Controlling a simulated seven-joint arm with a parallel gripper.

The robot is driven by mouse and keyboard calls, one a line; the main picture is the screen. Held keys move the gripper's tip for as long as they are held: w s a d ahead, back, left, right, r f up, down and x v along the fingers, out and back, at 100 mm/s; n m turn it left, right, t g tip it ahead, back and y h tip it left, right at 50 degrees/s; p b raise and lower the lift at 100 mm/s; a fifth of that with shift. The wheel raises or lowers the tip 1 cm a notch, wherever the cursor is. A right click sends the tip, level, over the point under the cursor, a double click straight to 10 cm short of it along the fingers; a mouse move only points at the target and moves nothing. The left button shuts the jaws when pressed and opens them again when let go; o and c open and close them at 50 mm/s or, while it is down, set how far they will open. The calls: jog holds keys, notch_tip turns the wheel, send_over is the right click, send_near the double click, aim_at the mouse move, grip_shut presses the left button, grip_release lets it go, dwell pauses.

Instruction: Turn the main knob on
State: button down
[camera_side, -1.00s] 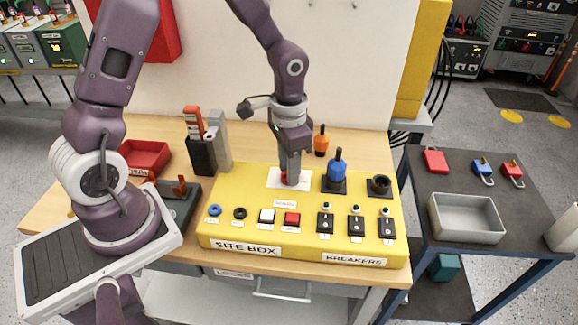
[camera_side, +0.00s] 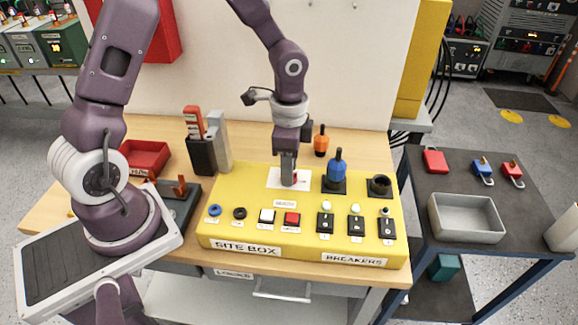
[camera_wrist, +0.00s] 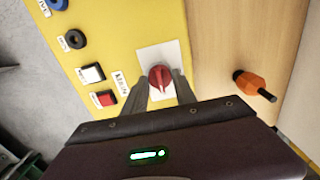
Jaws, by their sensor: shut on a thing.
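The main knob is red and sits on a white plate (camera_side: 275,174) at the back middle of the yellow site box (camera_side: 235,190). In the side view my gripper (camera_side: 289,184) points straight down on the knob and hides most of it. In the wrist view the red knob (camera_wrist: 161,77) shows between the two fingertips of my gripper (camera_wrist: 163,88), with its ridge running roughly up and down the picture. The fingers are closed on the knob from both sides.
A blue plug (camera_side: 337,172) and a dark socket (camera_side: 379,186) stand right of the knob. Buttons and several breakers (camera_side: 356,226) line the front of the box. An orange-handled tool (camera_side: 321,141) stands behind. A side table with a grey tray (camera_side: 467,217) is at the right.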

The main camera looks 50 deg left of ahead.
dwell(0.3)
jog(key=c, duration=1)
grip_release()
notch_tip(320, 180, up, 7)
jog(key=shift+r, duration=0.1)
jog(key=s+r+n+t, duration=0.2)
jog(key=s+r+n, duration=0.2)
jog(key=s, duration=0.5)
jog(key=s+d+r+n+t, duration=0.1)
jog(key=s+r+n+t, duration=0.2)
jog(key=s+r, duration=0.6)
jog(key=shift+r+n+t, duration=0.2)
jog(key=shift+n+t, duration=0.1)
jog(key=shift+n, duration=0.8)
